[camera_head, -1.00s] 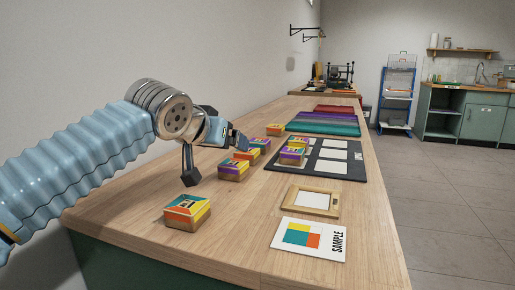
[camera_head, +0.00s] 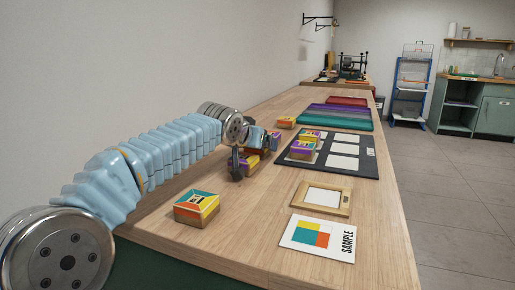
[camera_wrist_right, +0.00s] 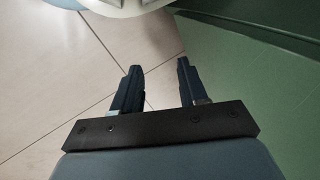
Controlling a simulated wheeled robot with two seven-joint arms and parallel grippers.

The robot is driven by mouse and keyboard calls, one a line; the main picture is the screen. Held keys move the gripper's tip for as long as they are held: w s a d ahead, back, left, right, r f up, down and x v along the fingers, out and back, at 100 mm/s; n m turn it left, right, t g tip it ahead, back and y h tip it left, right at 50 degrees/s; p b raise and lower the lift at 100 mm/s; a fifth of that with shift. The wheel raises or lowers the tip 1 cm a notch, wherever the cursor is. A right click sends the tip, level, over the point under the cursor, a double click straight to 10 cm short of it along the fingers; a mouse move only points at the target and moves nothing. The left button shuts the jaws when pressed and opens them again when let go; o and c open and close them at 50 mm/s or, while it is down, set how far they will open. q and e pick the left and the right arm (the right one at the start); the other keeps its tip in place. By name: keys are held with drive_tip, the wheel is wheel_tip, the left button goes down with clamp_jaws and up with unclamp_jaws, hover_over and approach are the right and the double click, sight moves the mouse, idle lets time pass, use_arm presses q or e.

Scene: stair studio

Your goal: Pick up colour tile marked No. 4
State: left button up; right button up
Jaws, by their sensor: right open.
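Several wooden blocks with coloured patterned tops and printed marks lie on the bench; I cannot read No. 4 on any. One tile (camera_head: 197,209) sits alone at the front. Another tile (camera_head: 249,167) with a purple side is at my left gripper (camera_head: 256,155), which is seen from behind with its fingers apart, low over the bench; whether they touch that tile is unclear. A further tile (camera_head: 286,122) lies beyond, and another tile (camera_head: 303,147) is on the dark board. My right gripper (camera_wrist_right: 160,80) is open and empty in the right wrist view.
The dark board (camera_head: 368,166) has pale rectangles. A wooden frame (camera_head: 345,208) and a SAMPLE card (camera_head: 300,247) lie at the front right of the bench (camera_head: 240,245). Coloured sheets (camera_head: 340,120) lie farther back. In the right wrist view, a green panel (camera_wrist_right: 260,95) stands right of my gripper.

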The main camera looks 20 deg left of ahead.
use_arm(q)
drive_tip(key=shift+w+f, duration=0.1)
drive_tip(key=shift+w, duration=0.1)
drive_tip(key=c, duration=1.1)
